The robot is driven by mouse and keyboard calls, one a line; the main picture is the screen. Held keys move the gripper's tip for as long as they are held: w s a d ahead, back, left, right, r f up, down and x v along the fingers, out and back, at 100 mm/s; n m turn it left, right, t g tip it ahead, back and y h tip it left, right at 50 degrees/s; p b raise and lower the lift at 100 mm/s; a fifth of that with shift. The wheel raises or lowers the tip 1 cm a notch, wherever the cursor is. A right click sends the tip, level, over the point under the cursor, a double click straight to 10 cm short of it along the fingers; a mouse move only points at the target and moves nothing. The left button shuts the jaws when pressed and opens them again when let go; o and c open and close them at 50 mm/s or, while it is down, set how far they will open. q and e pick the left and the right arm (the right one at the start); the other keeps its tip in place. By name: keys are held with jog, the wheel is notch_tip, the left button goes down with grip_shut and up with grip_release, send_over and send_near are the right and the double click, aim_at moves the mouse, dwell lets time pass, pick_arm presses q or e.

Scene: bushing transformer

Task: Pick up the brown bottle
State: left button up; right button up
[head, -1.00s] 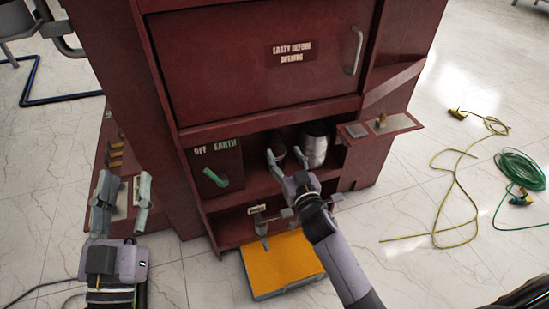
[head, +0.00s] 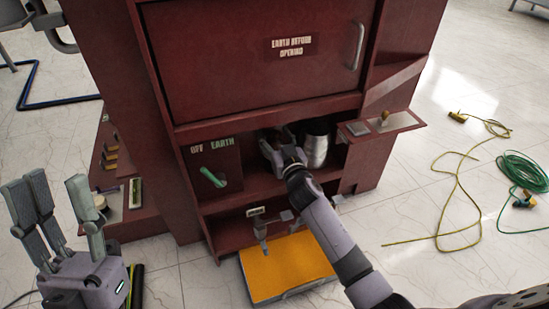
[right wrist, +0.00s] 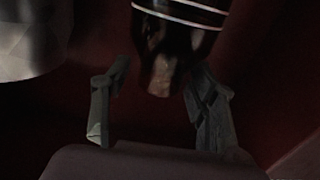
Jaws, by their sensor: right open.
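The brown bottle (right wrist: 168,45) shows dark and glossy with pale bands in the right wrist view. Its near end lies between and just past the fingertips of my right gripper (right wrist: 158,85), which is open with a finger on either side. I see no clear grip on it. In the head view my right gripper (head: 282,148) reaches into the cabinet's upper shelf and largely hides the bottle. My left gripper (head: 55,188) is open and empty at the lower left, away from the bottle.
A silver canister (head: 316,146) stands close to the right of my right gripper; it also shows in the right wrist view (right wrist: 32,40). The red cabinet (head: 225,60) encloses the shelf. An orange-topped block (head: 287,266) lies on the floor. Cables (head: 520,170) lie at right.

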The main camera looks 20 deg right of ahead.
jog(key=shift+w, duration=0.35)
jog(key=shift+c, duration=0.5)
grip_shut()
dwell(0.3)
